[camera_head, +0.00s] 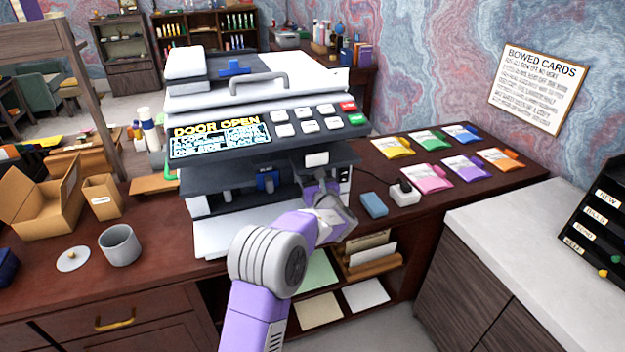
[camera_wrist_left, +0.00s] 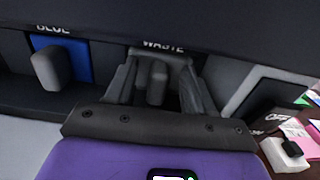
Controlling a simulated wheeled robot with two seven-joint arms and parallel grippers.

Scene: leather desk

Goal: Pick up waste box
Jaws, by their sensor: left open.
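The printer (camera_head: 190,206) stands on the desk with its front open; its screen reads DOOR OPEN. In the left wrist view, a grey box under a WASTE label has a grey handle (camera_wrist_left: 158,82) sticking out from the printer's inside. My left gripper (camera_wrist_left: 157,92) is open, with one finger on each side of this handle; I cannot tell whether either finger touches it. In the head view my left gripper (camera_head: 318,188) is at the right part of the printer's opening and hides most of the waste box.
A blue part (camera_wrist_left: 62,62) with a grey handle is left of the waste box. A white socket block (camera_head: 404,194) and a blue block (camera_head: 374,205) lie right of the printer. Coloured packets (camera_head: 430,178) are farther right.

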